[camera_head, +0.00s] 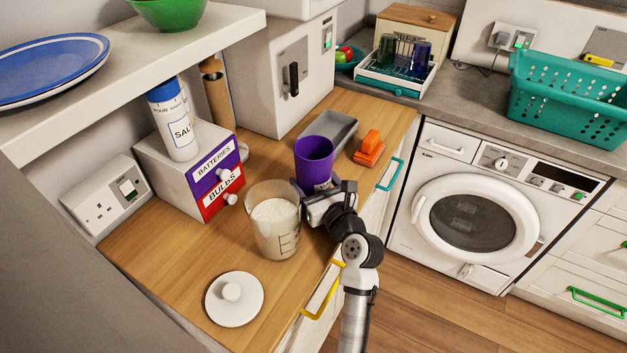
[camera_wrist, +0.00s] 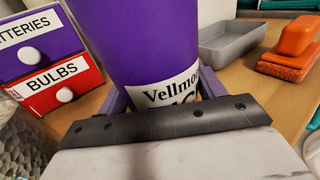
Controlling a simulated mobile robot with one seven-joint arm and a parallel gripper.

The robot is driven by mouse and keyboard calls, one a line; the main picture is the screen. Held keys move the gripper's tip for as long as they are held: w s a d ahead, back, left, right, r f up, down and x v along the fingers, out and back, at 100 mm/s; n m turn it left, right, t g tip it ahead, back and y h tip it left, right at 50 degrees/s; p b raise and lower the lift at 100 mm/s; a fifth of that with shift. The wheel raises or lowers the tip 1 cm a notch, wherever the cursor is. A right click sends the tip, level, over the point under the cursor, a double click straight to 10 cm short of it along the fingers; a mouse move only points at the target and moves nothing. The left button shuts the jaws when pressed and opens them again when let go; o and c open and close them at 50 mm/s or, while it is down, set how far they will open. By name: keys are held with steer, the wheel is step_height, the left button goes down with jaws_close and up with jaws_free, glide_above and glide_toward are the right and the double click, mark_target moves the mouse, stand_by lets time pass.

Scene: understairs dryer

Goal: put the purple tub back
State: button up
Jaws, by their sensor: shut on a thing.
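The purple tub (camera_head: 314,158) stands upright over the wooden counter, with a white label near its lower part. My gripper (camera_head: 317,190) is shut on the tub low down, from the front right. In the wrist view the tub (camera_wrist: 145,45) fills the upper middle, its label reading "Vellmo...", with my gripper's fingers (camera_wrist: 160,98) on either side. The tub's base is hidden behind my gripper, so I cannot tell whether it touches the counter.
A clear jug of white powder (camera_head: 274,222) stands close left of my gripper, with a white lid (camera_head: 234,298) in front. A shelf (camera_head: 130,65) overhangs the left.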

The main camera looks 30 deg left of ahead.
steer(key=shift+f, duration=0.1)
steer(key=o, duration=1.4)
steer(key=shift+s+d, duration=0.15)
steer(key=shift+d, duration=0.2)
steer(key=b+v, duration=0.3)
steer(key=v, duration=0.8)
steer(key=shift+s+d, duration=0.1)
